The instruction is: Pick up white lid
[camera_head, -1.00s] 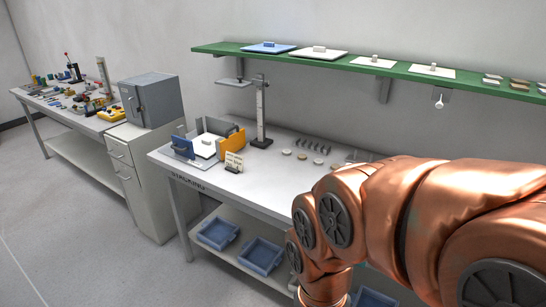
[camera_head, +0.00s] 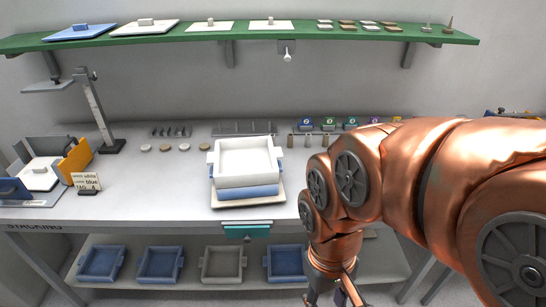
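Several flat lids with small knobs lie on the green wall shelf (camera_head: 240,38). A large white lid (camera_head: 125,30) is second from the left, beside a blue lid (camera_head: 68,34). Two thinner white plates with knobs (camera_head: 222,28) (camera_head: 283,27) lie to its right. Another white knobbed piece (camera_head: 40,180) sits in the fixture at the bench's left end. I cannot tell which white piece is the named lid. My gripper (camera_head: 334,297) is at the bottom edge, partly cut off, pointing down in front of the bench, far below the shelf. No held object shows.
A white tray (camera_head: 246,145) is stacked on a blue tray (camera_head: 247,192) at the bench's middle. A grey stand (camera_head: 100,115) rises at left, near a tag card (camera_head: 86,181). Blue and grey bins (camera_head: 222,263) line the lower shelf. A hook (camera_head: 287,55) hangs below the green shelf.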

